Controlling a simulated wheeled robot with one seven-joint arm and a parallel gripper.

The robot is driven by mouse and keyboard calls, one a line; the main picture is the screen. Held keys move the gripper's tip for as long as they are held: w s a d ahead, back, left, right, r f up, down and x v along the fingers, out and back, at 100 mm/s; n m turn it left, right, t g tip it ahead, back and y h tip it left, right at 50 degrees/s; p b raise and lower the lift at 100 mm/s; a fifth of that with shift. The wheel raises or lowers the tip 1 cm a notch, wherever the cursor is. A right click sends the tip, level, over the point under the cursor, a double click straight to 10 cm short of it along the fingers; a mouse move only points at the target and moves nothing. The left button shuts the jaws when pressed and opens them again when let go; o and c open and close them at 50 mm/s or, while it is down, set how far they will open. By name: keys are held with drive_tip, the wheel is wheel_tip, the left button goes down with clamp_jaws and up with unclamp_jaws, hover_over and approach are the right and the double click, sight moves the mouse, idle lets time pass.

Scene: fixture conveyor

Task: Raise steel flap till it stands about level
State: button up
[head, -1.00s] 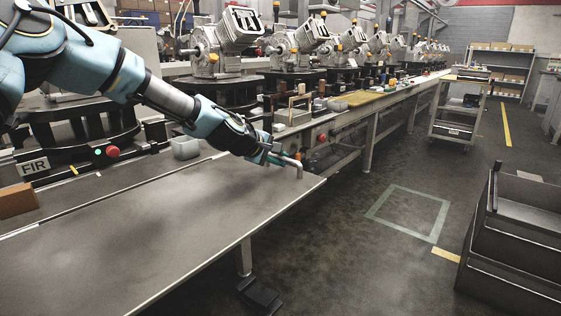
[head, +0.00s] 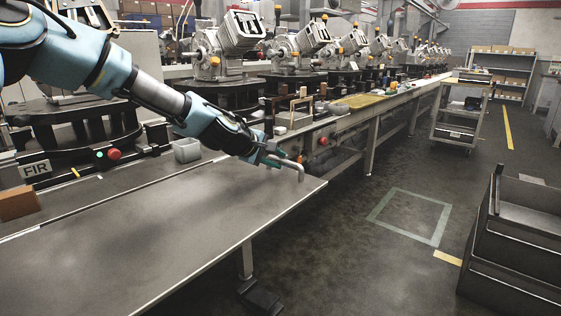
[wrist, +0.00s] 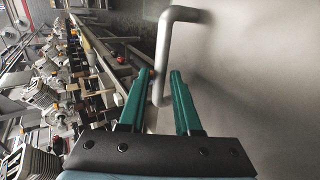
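The steel flap (head: 150,215) is a broad grey metal sheet in the head view's foreground, lying about level. A bent steel-rod handle (head: 291,163) stands at its far right corner; it also shows in the wrist view (wrist: 163,50), with the flap's surface (wrist: 250,80) to its right. My gripper (head: 272,157) is at one end of this handle. The handle's lower foot is hidden behind the right finger.
A long bench (head: 370,110) with fixtures runs off behind the flap. A small grey bin (head: 187,150) and a brown box (head: 18,203) are along the flap's far side. The floor between is clear.

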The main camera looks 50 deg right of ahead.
drive_tip(key=v, duration=0.8)
drive_tip(key=shift+a, duration=0.15)
drive_tip(key=shift+r, duration=0.1)
